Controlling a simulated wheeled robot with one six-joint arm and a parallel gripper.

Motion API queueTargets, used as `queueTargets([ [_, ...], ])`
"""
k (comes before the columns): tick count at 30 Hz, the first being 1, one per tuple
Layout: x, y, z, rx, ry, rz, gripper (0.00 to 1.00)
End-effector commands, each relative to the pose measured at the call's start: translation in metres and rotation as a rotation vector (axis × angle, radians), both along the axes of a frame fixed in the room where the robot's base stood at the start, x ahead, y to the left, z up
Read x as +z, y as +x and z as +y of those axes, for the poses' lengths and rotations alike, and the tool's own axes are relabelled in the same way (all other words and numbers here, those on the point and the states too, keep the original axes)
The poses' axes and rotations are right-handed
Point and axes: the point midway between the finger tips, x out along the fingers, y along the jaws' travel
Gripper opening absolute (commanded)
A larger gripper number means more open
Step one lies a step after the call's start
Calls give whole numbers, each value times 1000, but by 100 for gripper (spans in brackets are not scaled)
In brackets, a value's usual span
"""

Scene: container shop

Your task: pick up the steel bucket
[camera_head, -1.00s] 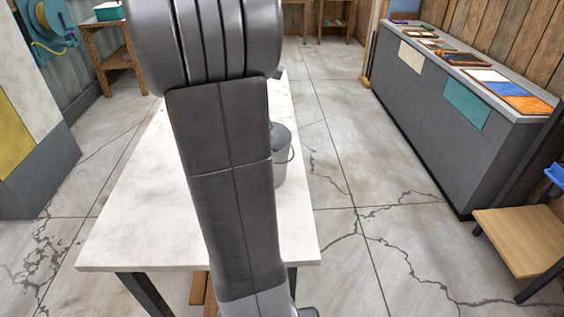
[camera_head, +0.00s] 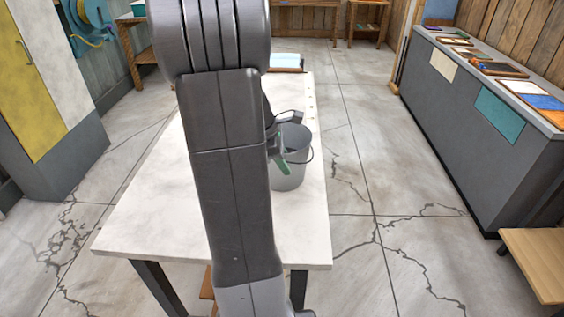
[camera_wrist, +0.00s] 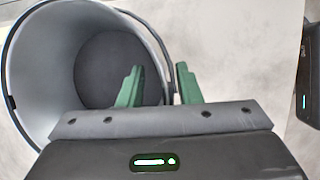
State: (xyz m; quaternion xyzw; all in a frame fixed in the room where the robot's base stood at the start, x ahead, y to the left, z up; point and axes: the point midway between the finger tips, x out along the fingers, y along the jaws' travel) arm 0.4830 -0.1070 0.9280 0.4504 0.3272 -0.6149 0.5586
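The steel bucket (camera_head: 293,178) is grey and stands upright on a white-topped table (camera_head: 170,230). My arm hides its left part in the head view. In the wrist view I look down into the open bucket (camera_wrist: 50,60); its rim and thin dark handle pass between my two green fingers. My gripper (camera_wrist: 158,85) is open, with the left finger over the bucket's inside and the right finger outside the rim. In the head view a green finger shows against the bucket's near side. I cannot tell whether either finger touches the wall.
A flat item with a blue top (camera_head: 285,62) lies at the table's far end. A grey counter (camera_head: 460,130) with frames and panels stands to the right. A yellow and white cabinet (camera_head: 45,110) stands at the left. Cracked floor lies free between table and counter.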

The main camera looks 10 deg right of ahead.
Motion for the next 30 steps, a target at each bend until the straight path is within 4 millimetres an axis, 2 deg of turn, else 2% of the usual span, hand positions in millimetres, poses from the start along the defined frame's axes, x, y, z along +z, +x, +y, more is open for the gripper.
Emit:
queueTargets([
  [3,-7,0,-3,0,1,0,31],
  [9,-7,0,-3,0,1,-1,31],
  [14,-7,0,-3,0,1,-1,2],
  [15,-7,0,-3,0,1,-1,0],
  [30,-7,0,-3,0,1,0,0],
])
